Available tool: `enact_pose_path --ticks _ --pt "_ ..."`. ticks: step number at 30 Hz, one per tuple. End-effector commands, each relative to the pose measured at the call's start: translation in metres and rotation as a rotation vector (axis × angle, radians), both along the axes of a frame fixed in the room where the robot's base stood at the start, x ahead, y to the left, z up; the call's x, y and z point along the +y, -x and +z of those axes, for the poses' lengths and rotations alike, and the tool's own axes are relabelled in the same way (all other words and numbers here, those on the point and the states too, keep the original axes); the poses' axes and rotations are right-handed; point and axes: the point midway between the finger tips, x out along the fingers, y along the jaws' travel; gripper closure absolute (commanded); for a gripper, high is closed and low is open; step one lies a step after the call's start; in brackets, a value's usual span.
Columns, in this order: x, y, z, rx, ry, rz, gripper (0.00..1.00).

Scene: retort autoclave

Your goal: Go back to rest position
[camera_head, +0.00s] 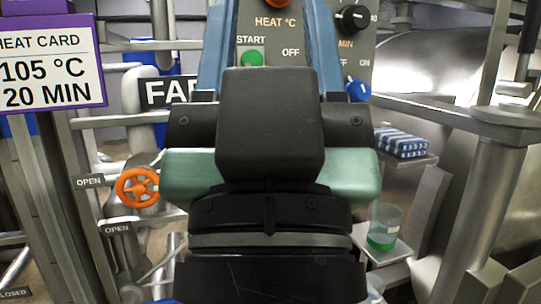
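My gripper (268,12) is seen from behind, in the middle of the view. Its dark body has two blue-grey fingers that reach up toward the top edge, in front of the control panel (292,75). The fingers stand well apart, with the panel showing between them and no object visible there. The tips run to the top edge, so their ends are not clearly seen. My own wrist hides much of the centre and bottom.
A purple-edged heat card (48,72) stands at the left, above an orange valve wheel (138,187). At the right, a blue-and-white striped pack (402,143) sits on a shelf, and a clear cup with green contents (383,228) stands lower. Metal rails and pipes crowd both sides.

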Motion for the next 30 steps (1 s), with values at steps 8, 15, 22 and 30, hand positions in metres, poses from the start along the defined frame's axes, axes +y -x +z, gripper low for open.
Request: enact_pose_path --ticks 8,15,22,30 --pt "0.000 -0.001 0.104 0.002 -0.001 0.002 0.50" --pt "0.000 -0.001 0.155 0.002 -0.001 0.002 0.50" --pt "0.001 -0.001 0.164 0.002 0.000 0.003 0.50" --pt "0.000 -0.001 0.162 0.002 0.000 0.003 0.50"
